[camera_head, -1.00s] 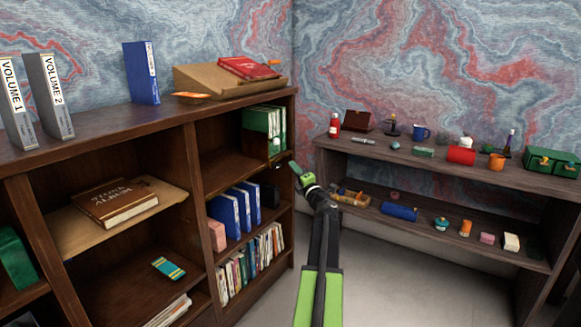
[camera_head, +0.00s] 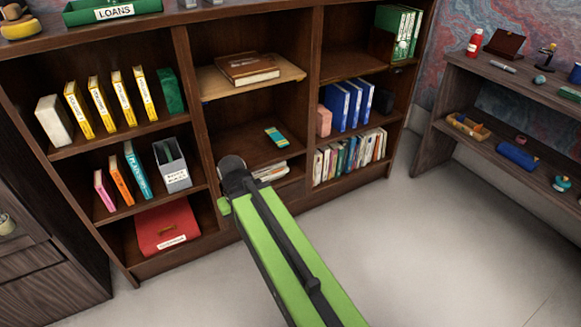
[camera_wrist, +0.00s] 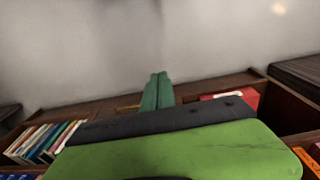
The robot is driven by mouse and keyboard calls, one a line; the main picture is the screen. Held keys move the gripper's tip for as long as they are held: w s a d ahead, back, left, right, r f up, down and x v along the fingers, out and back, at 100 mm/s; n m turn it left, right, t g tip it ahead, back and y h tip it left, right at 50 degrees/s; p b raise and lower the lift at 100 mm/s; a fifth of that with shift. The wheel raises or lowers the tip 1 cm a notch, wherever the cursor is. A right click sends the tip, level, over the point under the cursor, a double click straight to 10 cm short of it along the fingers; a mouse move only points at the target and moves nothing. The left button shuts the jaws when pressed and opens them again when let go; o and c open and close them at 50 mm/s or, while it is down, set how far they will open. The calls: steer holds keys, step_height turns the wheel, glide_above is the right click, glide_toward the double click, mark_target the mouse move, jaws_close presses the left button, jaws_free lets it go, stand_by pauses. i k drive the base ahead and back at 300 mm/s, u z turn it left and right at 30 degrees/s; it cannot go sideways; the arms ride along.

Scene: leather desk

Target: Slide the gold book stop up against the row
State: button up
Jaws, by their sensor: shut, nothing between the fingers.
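I cannot make out a clearly gold book stop in these views. Several rows stand in the bookcase. The yellow books (camera_head: 111,103) lean between a pale block (camera_head: 54,121) and a dark green block (camera_head: 170,91). The blue books (camera_head: 348,105) stand between a pink block (camera_head: 323,120) and a dark block (camera_head: 383,101). Green books (camera_head: 402,32) stand at the top right, beside a brown piece (camera_head: 381,45). My gripper is in front of the bookcase's middle; its fingers are hidden in the head view. In the wrist view the fingers (camera_wrist: 158,82) are together and empty.
A red box (camera_head: 166,230) sits on the lowest left shelf, below a grey file holder (camera_head: 173,168). A brown album (camera_head: 246,68) lies on the middle shelf. A side table (camera_head: 505,150) stands at the right. The floor in front is clear.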

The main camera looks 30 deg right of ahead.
mark_target(382, 42)
steer(key=u, duration=0.9)
steer(key=k, duration=1.05)
steer(key=z, duration=0.85)
steer(key=i, duration=1)
